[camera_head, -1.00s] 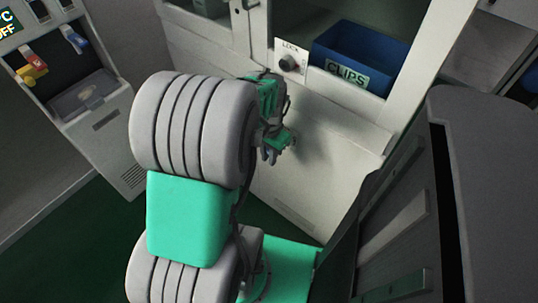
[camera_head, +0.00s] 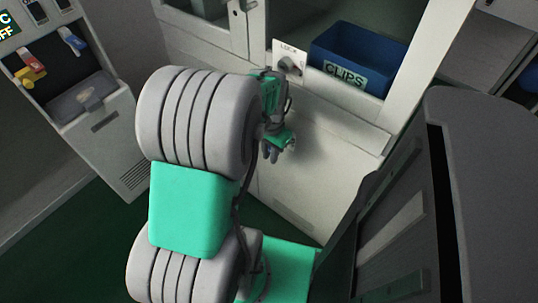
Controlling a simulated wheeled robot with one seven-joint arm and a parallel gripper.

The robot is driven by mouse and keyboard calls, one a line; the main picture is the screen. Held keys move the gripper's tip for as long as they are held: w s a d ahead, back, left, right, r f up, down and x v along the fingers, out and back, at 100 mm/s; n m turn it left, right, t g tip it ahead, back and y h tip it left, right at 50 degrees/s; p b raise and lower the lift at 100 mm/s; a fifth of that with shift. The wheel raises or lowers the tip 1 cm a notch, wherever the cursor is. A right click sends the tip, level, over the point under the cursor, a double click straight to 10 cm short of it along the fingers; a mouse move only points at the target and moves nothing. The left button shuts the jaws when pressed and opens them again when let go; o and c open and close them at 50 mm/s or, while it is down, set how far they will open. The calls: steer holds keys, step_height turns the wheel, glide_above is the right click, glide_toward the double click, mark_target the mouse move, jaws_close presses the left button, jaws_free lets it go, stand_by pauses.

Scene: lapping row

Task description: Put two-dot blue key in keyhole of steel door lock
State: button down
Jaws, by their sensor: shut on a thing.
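A pale plate marked LOCK (camera_head: 287,46) sits on the cabinet frame, with a round grey lock face (camera_head: 289,65) in it. A keyhole is too small to make out. My gripper (camera_head: 271,154) is below and slightly left of the lock, apart from it, in front of the pale cabinet front. It points downward in the picture and is partly hidden by my own wrist. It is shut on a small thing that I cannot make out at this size. No dots and no clear key shape show.
A blue bin marked CLIPS (camera_head: 346,76) stands on the cabinet shelf, right of the lock. A grey unit with coloured levers (camera_head: 72,40) stands at the far left. A dark grey cabinet (camera_head: 490,190) fills the right side. Green floor (camera_head: 75,225) is clear at lower left.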

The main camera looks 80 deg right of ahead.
steer(key=shift+s+d, duration=0.3)
steer(key=shift+d, duration=0.35)
steer(key=c, duration=1.3)
jaws_free()
